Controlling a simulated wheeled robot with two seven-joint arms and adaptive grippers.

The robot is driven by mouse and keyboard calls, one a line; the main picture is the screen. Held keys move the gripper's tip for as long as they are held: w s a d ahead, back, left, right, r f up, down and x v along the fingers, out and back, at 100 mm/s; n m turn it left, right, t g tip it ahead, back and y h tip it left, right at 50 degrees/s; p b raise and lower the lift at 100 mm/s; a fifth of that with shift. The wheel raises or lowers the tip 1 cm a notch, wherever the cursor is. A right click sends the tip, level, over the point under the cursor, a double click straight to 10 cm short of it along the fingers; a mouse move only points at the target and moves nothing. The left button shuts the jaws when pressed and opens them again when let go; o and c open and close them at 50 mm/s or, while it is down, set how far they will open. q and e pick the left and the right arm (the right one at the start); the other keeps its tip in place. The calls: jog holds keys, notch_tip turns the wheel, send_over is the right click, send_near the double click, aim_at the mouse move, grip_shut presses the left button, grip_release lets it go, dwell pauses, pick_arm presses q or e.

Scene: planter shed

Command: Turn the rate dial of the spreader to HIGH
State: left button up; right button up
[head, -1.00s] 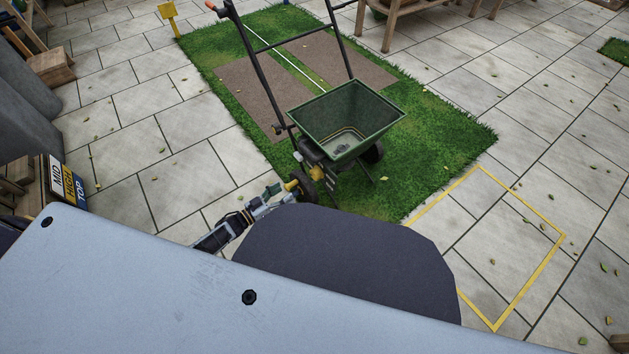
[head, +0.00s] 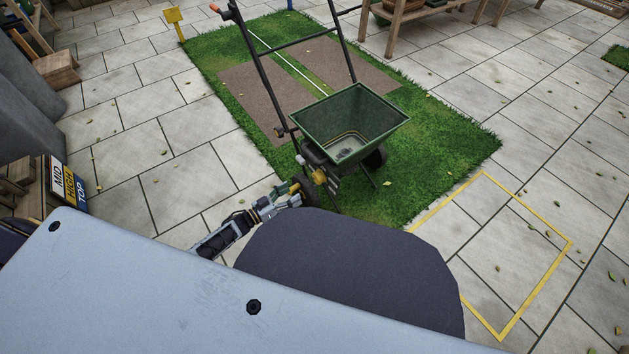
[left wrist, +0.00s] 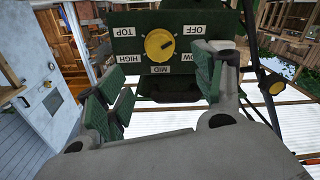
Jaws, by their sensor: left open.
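The spreader (head: 350,122) has a dark green hopper and stands on the grass. Its yellow rate dial (head: 319,176) faces my left arm. In the left wrist view the round yellow dial (left wrist: 158,46) sits on a green plate labelled OFF, LOW, MID, HIGH and TOP. The dial's dark mark points right and slightly up, seemingly between OFF and LOW. My left gripper (head: 286,189) is just left of the dial in the head view. In the left wrist view its open fingers with green pads (left wrist: 162,84) are spread to either side below the dial, apart from it. My right gripper is not in view.
The spreader's black handle (head: 262,75) rises behind the hopper, with a wheel (head: 377,157) at its right. A yellow outlined square (head: 571,242) marks the paving at right. A MID/HIGH/TOP sign (head: 68,184) stands at left. Wooden benches (head: 400,22) stand at the back. Open paving surrounds the grass.

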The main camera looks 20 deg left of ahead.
aim_at(315, 179)
pick_arm(q)
jog(key=b+x, duration=0.4)
jog(key=x, duration=0.8)
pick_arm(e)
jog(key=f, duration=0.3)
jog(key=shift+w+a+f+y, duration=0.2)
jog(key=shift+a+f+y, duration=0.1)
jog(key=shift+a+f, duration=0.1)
pick_arm(q)
jog(key=c, duration=1)
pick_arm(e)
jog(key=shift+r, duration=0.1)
